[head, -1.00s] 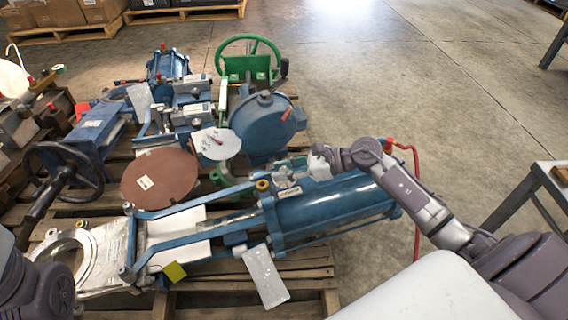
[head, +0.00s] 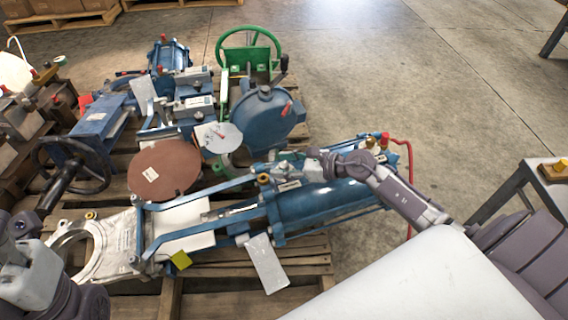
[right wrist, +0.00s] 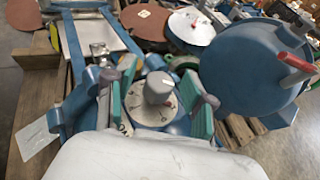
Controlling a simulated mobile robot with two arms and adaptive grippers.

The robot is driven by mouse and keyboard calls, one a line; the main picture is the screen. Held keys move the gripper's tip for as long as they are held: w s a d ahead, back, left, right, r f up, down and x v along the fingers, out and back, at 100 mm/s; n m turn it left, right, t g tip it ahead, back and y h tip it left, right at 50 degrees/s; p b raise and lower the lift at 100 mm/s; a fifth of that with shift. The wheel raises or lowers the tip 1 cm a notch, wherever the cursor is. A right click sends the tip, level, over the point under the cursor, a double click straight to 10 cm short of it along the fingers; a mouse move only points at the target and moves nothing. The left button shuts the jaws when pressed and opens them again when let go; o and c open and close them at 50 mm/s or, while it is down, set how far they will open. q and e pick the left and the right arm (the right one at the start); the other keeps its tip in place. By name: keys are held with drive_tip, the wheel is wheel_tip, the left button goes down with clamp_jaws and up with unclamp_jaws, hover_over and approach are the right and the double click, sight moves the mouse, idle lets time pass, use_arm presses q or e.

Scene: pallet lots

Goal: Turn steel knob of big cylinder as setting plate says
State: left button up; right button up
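The big blue cylinder (head: 320,208) lies on the pallet, its long frame reaching left. In the right wrist view, a grey steel knob (right wrist: 158,88) stands on a round dial plate (right wrist: 152,108) with marks and some red on it. My right gripper (right wrist: 160,95) is open, one green-padded finger on each side of the knob, with gaps visible. In the head view my right gripper (head: 300,163) is at the cylinder's upper side and hides the knob. A pale plate (head: 267,263) hangs at the cylinder's front; its writing is unreadable. It also shows in the right wrist view (right wrist: 37,137). Only part of my left arm shows.
A blue round housing (head: 264,118) with a red handle stands behind the cylinder, close to my right gripper. A green handwheel (head: 250,50), a brown disc (head: 164,170) and a black handwheel (head: 72,165) are nearby. A red hose (head: 410,180) curves at the cylinder's right end.

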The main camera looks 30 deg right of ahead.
drive_tip(key=v, duration=1.2)
drive_tip(key=shift+a, duration=0.1)
